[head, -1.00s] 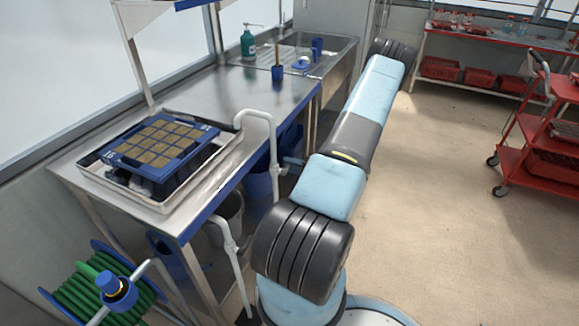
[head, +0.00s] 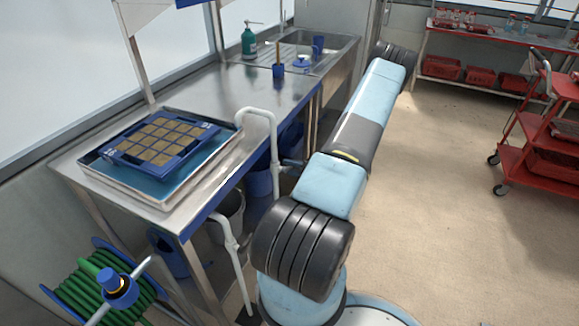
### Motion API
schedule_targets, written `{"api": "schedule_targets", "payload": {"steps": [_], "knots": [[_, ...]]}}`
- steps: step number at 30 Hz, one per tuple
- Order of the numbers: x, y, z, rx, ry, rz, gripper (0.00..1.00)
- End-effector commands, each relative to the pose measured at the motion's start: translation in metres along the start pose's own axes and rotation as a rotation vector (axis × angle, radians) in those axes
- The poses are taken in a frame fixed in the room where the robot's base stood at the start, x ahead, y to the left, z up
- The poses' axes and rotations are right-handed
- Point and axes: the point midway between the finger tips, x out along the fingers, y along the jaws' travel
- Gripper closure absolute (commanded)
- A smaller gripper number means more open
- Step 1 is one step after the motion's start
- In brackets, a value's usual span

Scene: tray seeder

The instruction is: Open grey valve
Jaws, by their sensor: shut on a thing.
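My arm runs from the bottom middle up to the right, and my gripper is not visible in the head view. A white pipe (head: 274,135) bends over the tray's right edge and goes down beside the bench. I cannot tell which fitting is the grey valve. A white-rimmed tray (head: 107,188) on the bench holds blue liquid around a blue seed tray (head: 187,150) with brown cells.
A green hose reel (head: 85,298) stands at lower left. A sink (head: 335,60) is behind, and a red trolley (head: 525,188) stands at right. The floor between is clear.

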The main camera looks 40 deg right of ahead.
Motion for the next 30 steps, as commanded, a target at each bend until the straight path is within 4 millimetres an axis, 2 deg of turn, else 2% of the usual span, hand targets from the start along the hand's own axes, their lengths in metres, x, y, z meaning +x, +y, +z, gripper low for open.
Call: {"api": "schedule_targets", "payload": {"steps": [1, 15, 30], "knots": [[-0.003, 0.002, -0.005, 0.037, 0.013, 0.002, 1.00], [-0.003, 0.021, 0.000, 0.386, 0.011, 0.002, 1.00], [-0.002, 0.028, 0.004, 0.502, 0.009, 0.004, 1.00]]}}
